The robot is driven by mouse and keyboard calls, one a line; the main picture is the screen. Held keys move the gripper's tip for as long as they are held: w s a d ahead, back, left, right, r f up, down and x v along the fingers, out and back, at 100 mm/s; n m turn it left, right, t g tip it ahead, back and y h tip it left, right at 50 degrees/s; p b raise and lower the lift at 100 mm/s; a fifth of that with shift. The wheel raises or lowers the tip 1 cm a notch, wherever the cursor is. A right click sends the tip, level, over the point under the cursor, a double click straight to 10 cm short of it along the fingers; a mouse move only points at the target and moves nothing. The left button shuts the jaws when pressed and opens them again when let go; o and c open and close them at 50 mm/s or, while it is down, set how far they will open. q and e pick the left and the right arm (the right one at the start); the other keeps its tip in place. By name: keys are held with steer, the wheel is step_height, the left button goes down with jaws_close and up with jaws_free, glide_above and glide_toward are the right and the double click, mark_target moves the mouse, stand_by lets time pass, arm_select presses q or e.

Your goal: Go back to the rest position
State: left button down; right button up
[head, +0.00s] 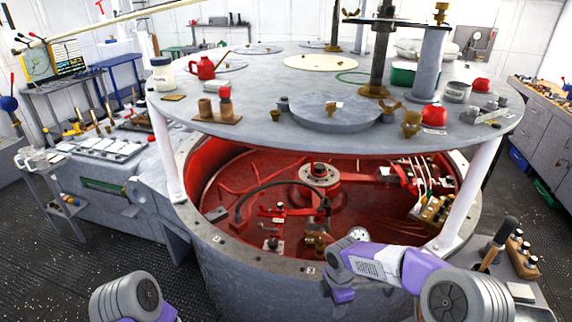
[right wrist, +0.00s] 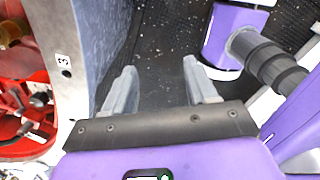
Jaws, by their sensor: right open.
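My right gripper (head: 333,292) is in front of the large round drum, low at its near rim in the head view. In the right wrist view the gripper (right wrist: 160,86) shows two grey fingers set well apart. Nothing is between them but the dark floor behind. My left arm (head: 130,299) shows only as a white and purple link at the bottom left of the head view; its gripper is out of the frame.
The drum's grey rim (head: 235,255) surrounds a red interior (head: 265,180); its wall also stands left of the fingers in the right wrist view (right wrist: 98,40). A raised round top (head: 290,85) carries a red can (head: 207,67). Dark floor (head: 100,250) lies clear at left.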

steer(key=s+a+f+m+y, duration=0.25)
steer(key=s+f+m, duration=0.2)
steer(key=f, duration=0.45)
steer(key=s+f+m+y, duration=0.1)
steer(key=s+f+m, duration=0.5)
steer(key=s+m, duration=0.2)
steer(key=s+a+f+m, duration=0.1)
steer(key=s+f+m, duration=0.4)
steer(key=s+m, duration=0.3)
steer(key=m+b, duration=0.1)
steer(key=m, duration=0.2)
steer(key=shift+s+a+f+y, duration=0.2)
steer(key=shift+f+y, duration=0.15)
